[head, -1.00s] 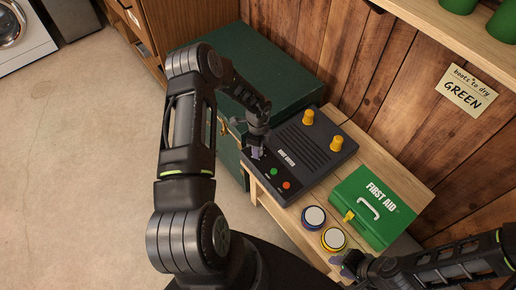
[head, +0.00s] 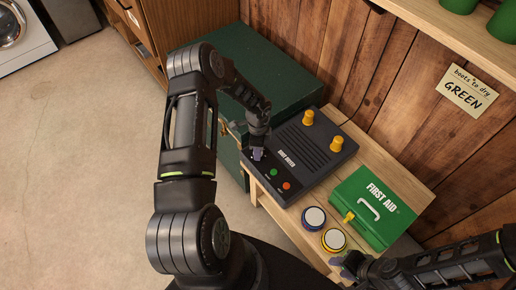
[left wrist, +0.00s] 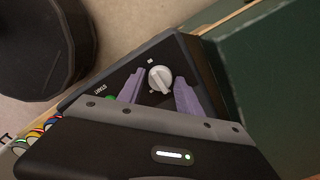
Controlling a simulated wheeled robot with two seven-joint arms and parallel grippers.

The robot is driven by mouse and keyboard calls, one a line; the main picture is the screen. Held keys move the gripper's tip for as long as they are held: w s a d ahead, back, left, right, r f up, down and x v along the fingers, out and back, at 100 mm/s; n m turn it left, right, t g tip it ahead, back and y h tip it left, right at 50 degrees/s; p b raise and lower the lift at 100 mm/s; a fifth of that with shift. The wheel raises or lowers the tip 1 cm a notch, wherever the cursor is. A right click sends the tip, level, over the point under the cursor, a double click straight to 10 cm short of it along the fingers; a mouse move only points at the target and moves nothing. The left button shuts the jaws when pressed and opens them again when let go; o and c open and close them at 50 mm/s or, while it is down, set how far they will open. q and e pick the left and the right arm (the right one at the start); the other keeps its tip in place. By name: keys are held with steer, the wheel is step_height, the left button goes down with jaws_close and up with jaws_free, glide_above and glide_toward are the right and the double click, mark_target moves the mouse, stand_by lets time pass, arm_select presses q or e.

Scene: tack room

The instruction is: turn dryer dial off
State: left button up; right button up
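The boot dryer (head: 305,150) is a dark grey box on the wooden bench, with two yellow posts on top. Its light grey dial (left wrist: 160,79) shows in the left wrist view near the panel's edge; in the head view my left gripper hides it. My left gripper (head: 257,156) is over the dryer's front left corner. In the left wrist view its purple fingers (left wrist: 159,88) are open, one on each side of the dial, with gaps showing. My right gripper (head: 347,264) is low at the bench's front edge, away from the dryer; its finger opening is unclear.
A green light (head: 273,172) and a red light (head: 287,186) sit on the dryer's panel. Two round tins (head: 314,217) and a green first aid box (head: 372,208) stand to the right. A dark green chest (head: 245,65) is behind left. A wooden wall rises behind.

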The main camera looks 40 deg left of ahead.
arm_select(q)
steer(key=shift+o, duration=1.4)
step_height(320, 180, up, 8)
steer(key=shift+f, duration=0.1)
